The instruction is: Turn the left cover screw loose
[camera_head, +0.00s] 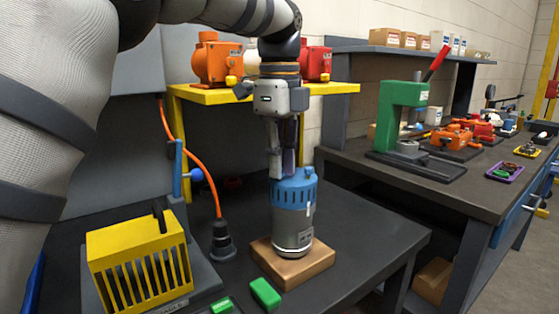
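A motor with a blue cap (293,188) and a grey metal body (292,228) stands upright on a square wooden block (262,252) on the dark table. My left gripper (283,172) points straight down over the motor, its fingertips at the top of the blue cap. The fingers look close together, but I cannot tell whether they are shut on anything. The left cover screw is not visible; the fingers cover part of the cap's top. My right gripper is not in view.
A yellow slotted box (140,262) stands to the left, with a black plug (222,240) on an orange cable beside it. Green blocks (265,294) lie in front. A yellow shelf (215,97) behind holds orange (216,60) and red motors. A green press (400,115) stands on the right bench.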

